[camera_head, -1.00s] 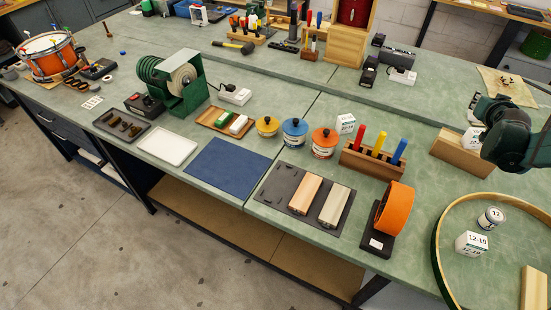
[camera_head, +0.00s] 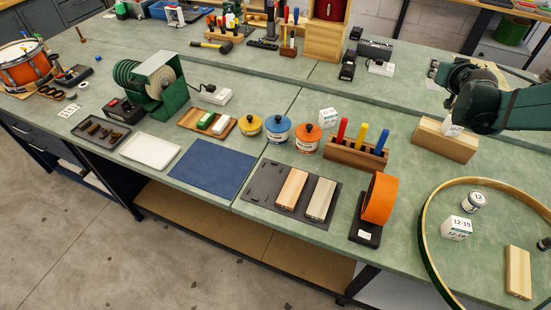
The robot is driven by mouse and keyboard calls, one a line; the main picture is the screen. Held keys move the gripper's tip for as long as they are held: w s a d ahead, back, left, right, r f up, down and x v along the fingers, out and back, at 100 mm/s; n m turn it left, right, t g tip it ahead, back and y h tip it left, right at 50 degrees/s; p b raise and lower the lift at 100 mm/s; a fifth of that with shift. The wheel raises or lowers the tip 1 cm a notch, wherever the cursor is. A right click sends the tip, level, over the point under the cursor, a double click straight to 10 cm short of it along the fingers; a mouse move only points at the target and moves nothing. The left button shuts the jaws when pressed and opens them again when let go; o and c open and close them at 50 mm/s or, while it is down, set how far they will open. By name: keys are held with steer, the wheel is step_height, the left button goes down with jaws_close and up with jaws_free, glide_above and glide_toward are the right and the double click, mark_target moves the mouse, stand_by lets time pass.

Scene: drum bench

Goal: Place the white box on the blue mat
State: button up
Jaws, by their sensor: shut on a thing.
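The blue mat (camera_head: 212,167) lies flat and empty at the bench's front edge, left of the middle. My gripper (camera_head: 455,117) is at the right, above and behind a wooden block, far from the mat. It is shut on a white box (camera_head: 452,128), of which only a small part shows between the gripper and the block; the fingertips are hard to make out.
The wooden block (camera_head: 445,140) stands just in front of my gripper. Between it and the mat are a rack of coloured handles (camera_head: 356,152), an orange roll (camera_head: 380,198), a dark tray with two bars (camera_head: 262,184) and several lidded jars (camera_head: 278,130). A white tray (camera_head: 150,151) lies left of the mat.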

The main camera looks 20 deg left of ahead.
steer(key=s+a+f+n+g+y, duration=0.15)
steer(key=s+a, duration=0.25)
steer(key=a, duration=0.7)
steer(key=s+a+n+y, duration=0.3)
steer(key=s+a, duration=0.1)
steer(key=a, duration=0.7)
step_height(320, 180, up, 2)
steer(key=n+g+y+b, duration=0.1)
steer(key=n+g+y, duration=0.6)
steer(key=n+g, duration=0.5)
glide_above(222, 170)
step_height(222, 170, down, 12)
steer(key=shift+r, duration=0.15)
steer(key=shift+w, duration=0.1)
step_height(222, 170, down, 6)
steer(key=b, duration=0.2)
steer(key=shift+f+b, duration=0.7)
steer(key=shift+f, duration=1.3)
